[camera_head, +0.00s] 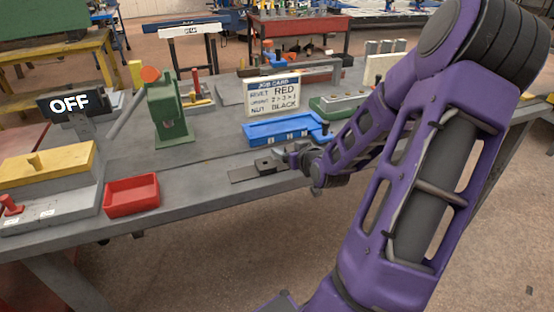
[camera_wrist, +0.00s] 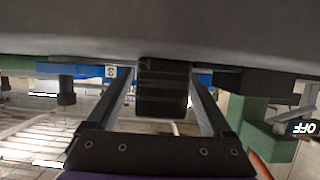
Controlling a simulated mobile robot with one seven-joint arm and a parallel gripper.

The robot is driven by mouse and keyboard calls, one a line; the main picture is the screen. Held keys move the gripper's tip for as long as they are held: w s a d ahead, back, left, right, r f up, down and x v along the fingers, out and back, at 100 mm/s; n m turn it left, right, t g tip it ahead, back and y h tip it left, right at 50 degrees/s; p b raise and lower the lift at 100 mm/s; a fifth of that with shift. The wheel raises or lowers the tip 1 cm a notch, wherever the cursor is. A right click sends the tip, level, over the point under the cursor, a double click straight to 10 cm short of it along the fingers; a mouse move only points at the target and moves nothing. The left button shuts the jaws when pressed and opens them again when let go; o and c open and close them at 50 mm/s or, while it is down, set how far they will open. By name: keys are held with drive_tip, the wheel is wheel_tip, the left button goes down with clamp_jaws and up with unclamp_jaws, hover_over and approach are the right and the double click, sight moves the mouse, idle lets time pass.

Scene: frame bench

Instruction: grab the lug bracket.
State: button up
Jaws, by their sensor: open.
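The lug bracket (camera_head: 268,165) appears to be the small dark block at the front edge of the grey bench, beside a flat dark plate (camera_head: 243,174). My gripper (camera_head: 287,158) is just to its right, low at the bench top. In the wrist view, which is upside down, a dark block that looks like the bracket (camera_wrist: 163,92) is between my two open fingers (camera_wrist: 161,78). Gaps show on both sides of it near the finger bases. Whether the fingertips touch it is hard to tell.
A blue tray (camera_head: 250,138) and a job card (camera_head: 272,95) stand behind the bracket. A green press (camera_head: 168,115), a red bin (camera_head: 131,196) and a yellow-topped block (camera_head: 45,166) are to the left. Some bare bench lies between press and bracket.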

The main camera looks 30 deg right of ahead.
clamp_jaws()
idle(0.3)
drive_tip(key=shift+r, duration=0.2)
